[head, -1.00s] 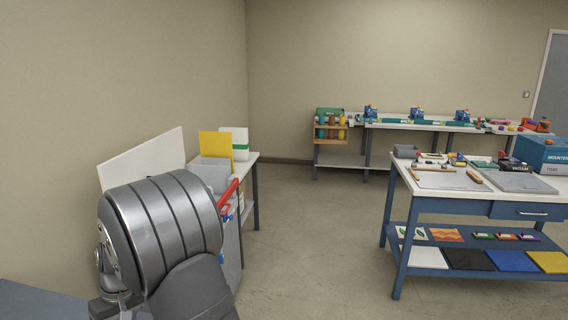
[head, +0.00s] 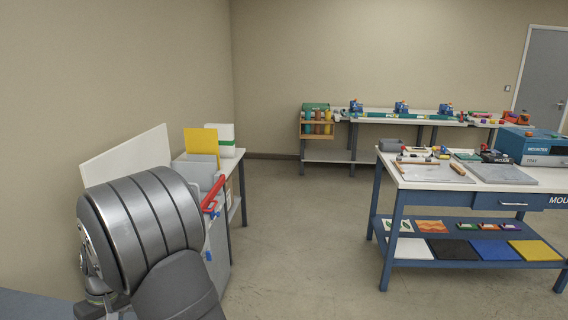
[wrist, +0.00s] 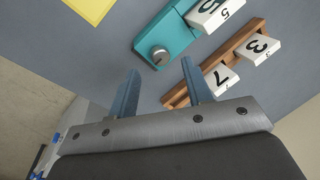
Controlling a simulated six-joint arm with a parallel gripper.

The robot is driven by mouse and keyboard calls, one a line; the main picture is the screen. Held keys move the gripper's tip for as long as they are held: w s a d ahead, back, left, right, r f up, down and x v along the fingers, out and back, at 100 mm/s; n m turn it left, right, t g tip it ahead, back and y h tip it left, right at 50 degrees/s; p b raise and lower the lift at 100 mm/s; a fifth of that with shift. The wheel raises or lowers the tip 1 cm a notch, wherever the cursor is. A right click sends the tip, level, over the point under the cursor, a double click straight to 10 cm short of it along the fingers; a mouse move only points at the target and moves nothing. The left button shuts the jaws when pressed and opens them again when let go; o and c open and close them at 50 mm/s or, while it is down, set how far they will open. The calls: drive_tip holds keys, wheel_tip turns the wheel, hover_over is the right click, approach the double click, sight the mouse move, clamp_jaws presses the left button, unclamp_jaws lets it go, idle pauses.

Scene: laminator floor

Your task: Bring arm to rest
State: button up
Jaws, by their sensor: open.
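My gripper (wrist: 160,68) shows in the wrist view with its two blue fingers spread apart and nothing between them. It is over a grey-blue surface (wrist: 210,120). Beyond the fingertips are a teal device (wrist: 175,32) with a round knob and a wooden rack (wrist: 243,38) with white numbered blocks (wrist: 222,78). Whether the fingers touch anything there is unclear. In the head view my grey arm fills the lower left; my gripper is hidden there.
A side table with a grey bin (head: 196,172), a yellow sheet (head: 201,142) and a red handle (head: 212,195) stands close by my arm. A blue-framed workbench (head: 412,176) is at right, a long bench (head: 400,119) at the back. The floor between (head: 300,230) is clear.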

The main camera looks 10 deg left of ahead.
drive_tip(key=v, duration=1.4)
drive_tip(key=x, duration=1.7)
drive_tip(key=shift+s+f, duration=0.1)
drive_tip(key=shift+f, duration=0.1)
drive_tip(key=shift+a+r+n, duration=0.1)
drive_tip(key=shift+n, duration=0.3)
drive_tip(key=n+h, duration=0.1)
drive_tip(key=n, duration=0.2)
drive_tip(key=shift+a+n, duration=0.1)
drive_tip(key=shift+n, duration=0.2)
drive_tip(key=n+h, duration=0.1)
drive_tip(key=n, duration=0.3)
drive_tip(key=shift+a, duration=0.1)
drive_tip(key=n, duration=0.4)
drive_tip(key=shift+a+h, duration=0.1)
drive_tip(key=shift+h, duration=0.3)
drive_tip(key=n+t, duration=0.1)
drive_tip(key=n, duration=0.3)
drive_tip(key=shift+s+n+h, duration=0.1)
drive_tip(key=shift+n+h, duration=0.2)
